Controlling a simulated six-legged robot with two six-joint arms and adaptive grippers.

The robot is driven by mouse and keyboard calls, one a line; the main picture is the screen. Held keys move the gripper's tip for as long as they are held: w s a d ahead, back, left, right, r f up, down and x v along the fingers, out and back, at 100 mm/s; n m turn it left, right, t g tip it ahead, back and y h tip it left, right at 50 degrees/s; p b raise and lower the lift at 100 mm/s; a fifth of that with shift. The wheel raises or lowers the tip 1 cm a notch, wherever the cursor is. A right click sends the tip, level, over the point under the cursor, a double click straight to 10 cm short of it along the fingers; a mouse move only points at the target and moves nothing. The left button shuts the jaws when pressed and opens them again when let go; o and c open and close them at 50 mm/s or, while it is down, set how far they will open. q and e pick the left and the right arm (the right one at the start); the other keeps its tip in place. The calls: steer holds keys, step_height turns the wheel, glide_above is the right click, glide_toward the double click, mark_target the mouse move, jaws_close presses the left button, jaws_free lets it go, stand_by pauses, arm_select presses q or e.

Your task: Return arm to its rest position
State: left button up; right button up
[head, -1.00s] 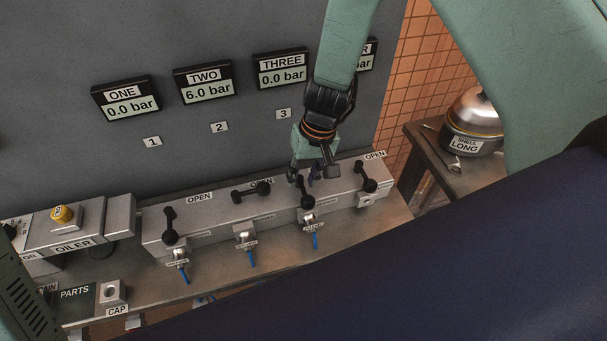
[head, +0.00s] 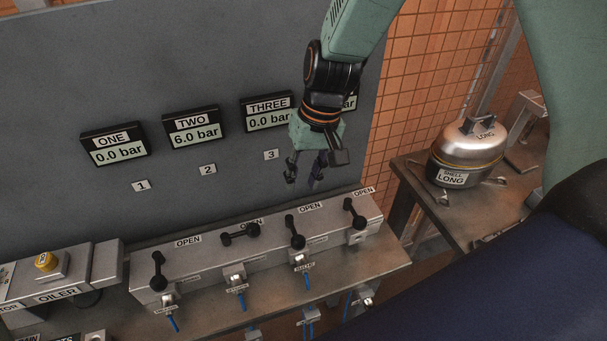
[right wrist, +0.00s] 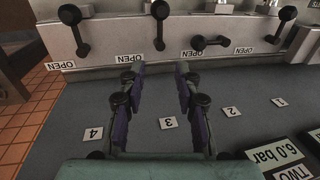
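My right gripper (head: 303,181) hangs in front of the grey panel, above the valve block (head: 205,262) and apart from it. It also shows in the right wrist view (right wrist: 158,80), where its two fingers stand apart with nothing between them. The block carries several black lever handles. The second handle from the left (head: 240,234) lies crosswise; the third (head: 295,231) and the others point toward the front. My left gripper is not in view.
Gauges ONE (head: 115,145) and THREE (head: 267,114) read 0.0 bar; gauge TWO (head: 193,128) reads 6.0 bar. The oiler (head: 60,280) stands at left. A lidded pot marked LONG (head: 468,148) sits on the side table (head: 415,180).

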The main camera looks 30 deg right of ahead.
steer(key=shift+w, duration=0.1)
stand_by(0.3)
steer(key=s+d+f, duration=0.1)
steer(key=s+f, duration=0.3)
steer(key=f, duration=0.1)
steer(key=s+d+f+h, duration=0.1)
steer(key=s+f, duration=0.3)
steer(key=f, duration=0.1)
steer(key=s+f+h, duration=0.1)
steer(key=s+f, duration=0.4)
steer(key=shift+d+f+g, duration=0.15)
steer(key=shift+d+g, duration=0.25)
steer(key=s+f+n, duration=0.1)
steer(key=s+f, duration=0.1)
steer(key=s, duration=0.5)
steer(key=s+f, duration=0.3)
steer(key=s, duration=0.4)
step_height(320, 180, down, 15)
steer(key=b, duration=1.5)
steer(key=shift+a, duration=0.25)
steer(key=shift+r, duration=0.1)
